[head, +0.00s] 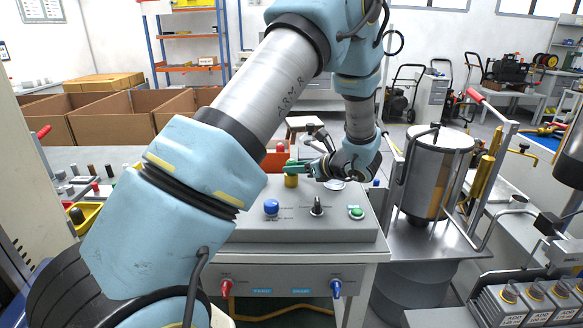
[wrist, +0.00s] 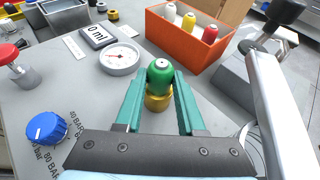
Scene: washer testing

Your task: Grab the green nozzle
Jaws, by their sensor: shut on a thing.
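The green nozzle (wrist: 160,73) sits between the two green fingers of my gripper (wrist: 158,85) in the wrist view. Its rounded tip faces the camera. It is above a yellow-brass fitting (wrist: 157,102) on the grey machine top (wrist: 90,105), and it looks to be touching the fitting. In the head view my gripper (head: 294,168) is at the back of the grey panel, just over the yellow fitting (head: 291,181). The fingers are shut on the nozzle, which is mostly hidden there.
An orange box (wrist: 191,38) with white, yellow and red nozzles stands behind. A round gauge (wrist: 121,58) and blue knob (wrist: 46,129) are to the left.

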